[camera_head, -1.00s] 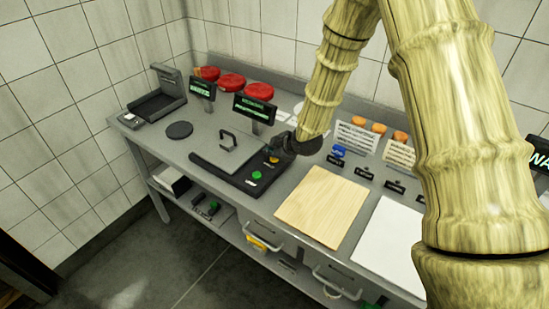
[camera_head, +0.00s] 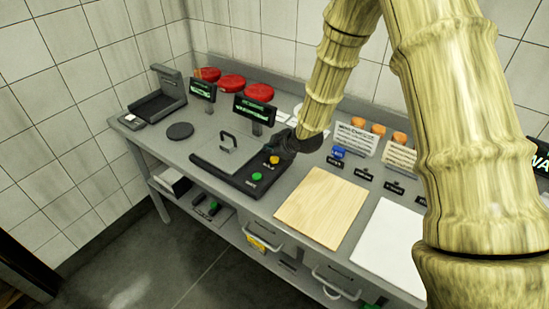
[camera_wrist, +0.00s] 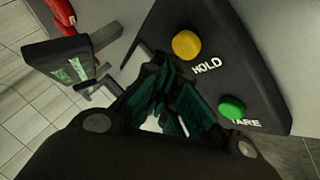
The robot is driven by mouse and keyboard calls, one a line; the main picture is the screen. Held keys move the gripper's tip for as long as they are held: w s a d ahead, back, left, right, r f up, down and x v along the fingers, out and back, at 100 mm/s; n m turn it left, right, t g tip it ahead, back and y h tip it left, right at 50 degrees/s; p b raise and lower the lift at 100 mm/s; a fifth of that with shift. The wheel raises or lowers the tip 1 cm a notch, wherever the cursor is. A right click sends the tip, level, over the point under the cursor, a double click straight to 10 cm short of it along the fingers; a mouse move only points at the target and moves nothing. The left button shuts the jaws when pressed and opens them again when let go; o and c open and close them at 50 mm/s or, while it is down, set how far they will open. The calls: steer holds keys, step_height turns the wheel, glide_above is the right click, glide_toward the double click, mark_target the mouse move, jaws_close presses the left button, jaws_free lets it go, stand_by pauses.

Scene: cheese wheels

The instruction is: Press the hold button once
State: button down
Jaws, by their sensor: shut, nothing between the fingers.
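The hold button is a yellow dome (camera_wrist: 186,45) on a black panel, with the word HOLD beside it in the wrist view. It also shows in the head view as a yellow button (camera_head: 274,160) at the right end of the black machine base (camera_head: 222,177). A green button (camera_wrist: 232,107) sits on the same panel, labelled with a partly hidden word. My gripper (camera_wrist: 163,68) is shut and empty. Its fingertips are close to the yellow button, below and left of it in the wrist view, and look apart from it. In the head view my gripper is just right of the button.
A grey plate with a handle (camera_head: 229,152) is on the machine. A small display (camera_head: 254,110) stands behind it, with red wheels (camera_head: 231,82) further back. A wooden board (camera_head: 321,207) and a white board (camera_head: 388,236) lie to the right.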

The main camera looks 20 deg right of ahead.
mark_target(272, 160)
steer(key=shift+r, duration=0.1)
steer(key=shift+r+p, duration=1.5)
steer(key=shift+r, duration=0.95)
steer(key=shift+s+f, duration=0.1)
steer(key=shift+f, duration=0.1)
